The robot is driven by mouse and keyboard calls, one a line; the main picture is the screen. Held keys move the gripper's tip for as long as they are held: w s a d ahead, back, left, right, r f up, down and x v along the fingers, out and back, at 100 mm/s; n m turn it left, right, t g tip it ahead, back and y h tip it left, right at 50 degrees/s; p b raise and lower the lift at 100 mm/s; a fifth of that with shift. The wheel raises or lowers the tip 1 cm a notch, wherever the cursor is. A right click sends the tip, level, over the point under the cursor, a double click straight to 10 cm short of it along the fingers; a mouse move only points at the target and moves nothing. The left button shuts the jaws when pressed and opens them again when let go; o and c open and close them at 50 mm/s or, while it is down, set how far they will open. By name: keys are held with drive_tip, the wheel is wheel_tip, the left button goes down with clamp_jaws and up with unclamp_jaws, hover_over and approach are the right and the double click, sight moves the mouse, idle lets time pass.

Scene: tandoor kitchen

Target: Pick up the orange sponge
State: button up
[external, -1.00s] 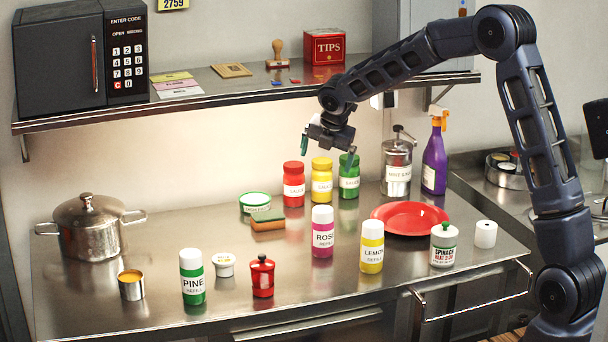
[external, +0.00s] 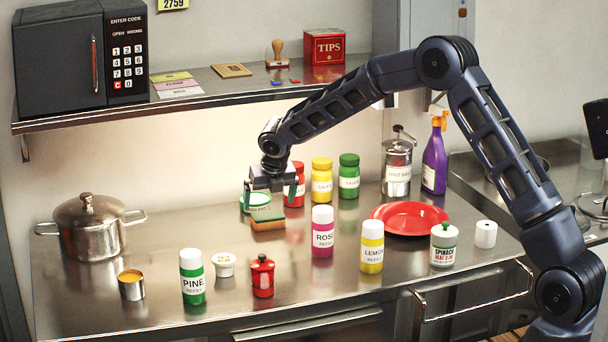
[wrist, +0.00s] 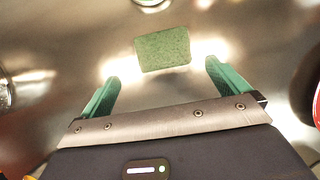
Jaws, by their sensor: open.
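The orange sponge (external: 268,225) lies flat on the steel counter, with a green top layer and an orange side. In the wrist view its green top (wrist: 162,50) shows beyond the fingertips, between their lines. My gripper (external: 269,200) is above the sponge, pointing down, with its green fingers spread apart. In the wrist view the gripper (wrist: 160,75) is open and nothing is between its fingers. The fingers hide a little of the sponge's surroundings in the external view.
A green-rimmed tub (external: 256,198) stands just behind the sponge, and a red sauce bottle (external: 295,188) behind right. A pink bottle (external: 322,232) stands to the right, a red shaker (external: 262,277) in front. The counter left of the sponge is clear. A shelf (external: 230,90) runs above.

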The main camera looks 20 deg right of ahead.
sight(268, 215)
drive_tip(key=shift+d+x, duration=0.15)
drive_tip(key=shift+x, duration=1.6)
drive_tip(key=shift+d+x, duration=0.15)
drive_tip(key=shift+x, duration=1.6)
drive_tip(key=shift+w+r, duration=0.15)
drive_tip(key=shift+w, duration=0.05)
drive_tip(key=shift+c, duration=0.2)
drive_tip(key=c, duration=1)
